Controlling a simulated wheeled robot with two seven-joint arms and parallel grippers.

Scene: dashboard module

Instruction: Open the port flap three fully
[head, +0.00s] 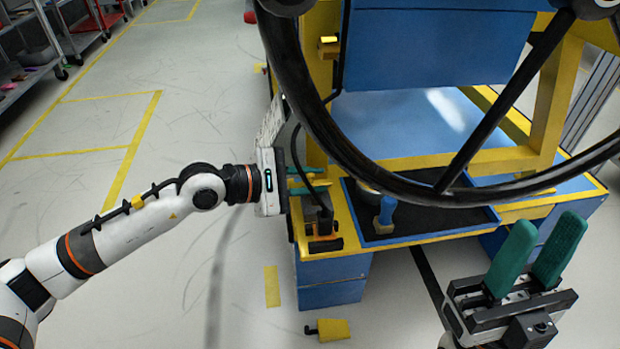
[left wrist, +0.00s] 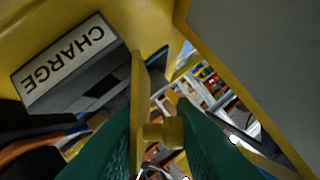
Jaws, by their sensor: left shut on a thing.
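In the left wrist view, a yellow port flap (left wrist: 137,95) shows nearly edge-on, standing out from the yellow panel. Its small yellow knob (left wrist: 166,132) lies between the green fingers of my left gripper (left wrist: 160,138), which is shut on it. In the head view my left gripper (head: 308,180) reaches the left side of the yellow and blue module, below the steering wheel rim; the flap cannot be made out there. No flap number is visible. My right gripper (head: 537,258) is at the lower right, its green fingers apart and empty.
A white CHARGE label (left wrist: 62,55) is on the panel beside the flap. The black steering wheel (head: 335,140) crosses in front of the module. A black tray (head: 425,222) holds a blue-handled item (head: 386,212). A yellow piece (head: 333,331) lies on the floor.

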